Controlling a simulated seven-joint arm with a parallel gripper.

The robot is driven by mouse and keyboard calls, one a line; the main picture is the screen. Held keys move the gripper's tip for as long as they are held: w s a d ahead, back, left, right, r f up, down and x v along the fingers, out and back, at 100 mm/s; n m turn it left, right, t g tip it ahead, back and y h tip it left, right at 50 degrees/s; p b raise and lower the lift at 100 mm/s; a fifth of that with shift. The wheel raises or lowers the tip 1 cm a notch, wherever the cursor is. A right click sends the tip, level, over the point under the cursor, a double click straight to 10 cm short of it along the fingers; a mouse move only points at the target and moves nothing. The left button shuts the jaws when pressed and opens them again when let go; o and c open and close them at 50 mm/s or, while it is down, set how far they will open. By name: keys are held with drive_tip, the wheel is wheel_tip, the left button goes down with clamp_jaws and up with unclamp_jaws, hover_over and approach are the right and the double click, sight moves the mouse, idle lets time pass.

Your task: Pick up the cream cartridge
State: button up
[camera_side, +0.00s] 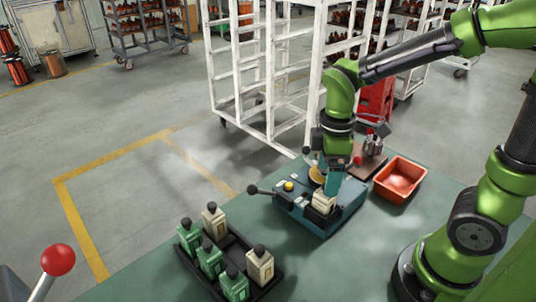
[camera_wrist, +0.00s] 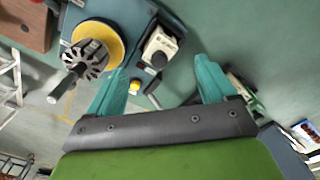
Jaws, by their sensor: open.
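A cream cartridge (camera_side: 322,203) with a dark knob sits on the blue machine (camera_side: 318,225); it also shows in the wrist view (camera_wrist: 164,41). Two more cream cartridges (camera_side: 260,268) (camera_side: 214,222) stand in the black tray (camera_side: 262,291) among several green ones (camera_side: 210,260). My gripper (camera_side: 331,187) is over the machine, close to its cartridge in the side view. In the wrist view my gripper (camera_wrist: 160,66) has its teal fingers wide apart and empty, with that cartridge beyond the gap between them. The exact distance is unclear.
The machine carries a yellow-rimmed armature (camera_wrist: 95,45), a yellow button (camera_wrist: 135,87) and a side lever (camera_side: 265,190). An orange-red bin (camera_side: 400,180) and a brown board (camera_side: 362,168) stand to its right. A white rack (camera_side: 270,90) stands behind the green table.

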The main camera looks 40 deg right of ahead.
drive_tip(key=shift+f, duration=3.05)
drive_tip(key=shift+c, duration=0.5)
drive_tip(key=c, duration=1)
wheel_tip(320, 180, up, 10)
drive_tip(key=shift+r, duration=0.1)
